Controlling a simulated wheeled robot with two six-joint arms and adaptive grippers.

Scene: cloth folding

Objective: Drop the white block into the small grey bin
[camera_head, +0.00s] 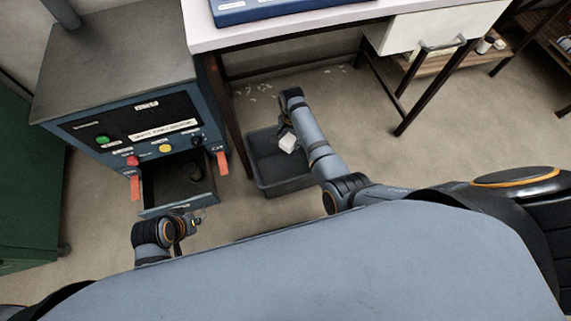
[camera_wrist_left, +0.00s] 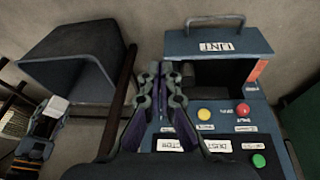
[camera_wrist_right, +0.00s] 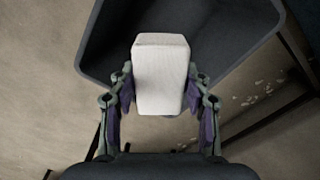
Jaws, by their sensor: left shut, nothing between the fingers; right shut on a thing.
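The white block (camera_head: 288,143) is held in my right gripper (camera_head: 285,132), above the small grey bin (camera_head: 287,187). In the right wrist view the block (camera_wrist_right: 161,74) stands between the two fingers, and the grey bin (camera_wrist_right: 97,42) opens behind it. The bin stands on the floor, left of my right arm in the head view, and also shows in the left wrist view (camera_wrist_left: 72,50). My left gripper (camera_head: 196,217) is near the open drawer of the blue machine. In the left wrist view its fingers (camera_wrist_left: 160,70) are together and empty.
The blue machine (camera_head: 85,118) has colored buttons and an open drawer (camera_head: 178,208) labeled LINT in the left wrist view. A white table (camera_head: 275,32) stands behind the bin, with dark legs beside it. Scraps (camera_head: 262,87) lie on the floor. A green cabinet (camera_head: 25,190) is at left.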

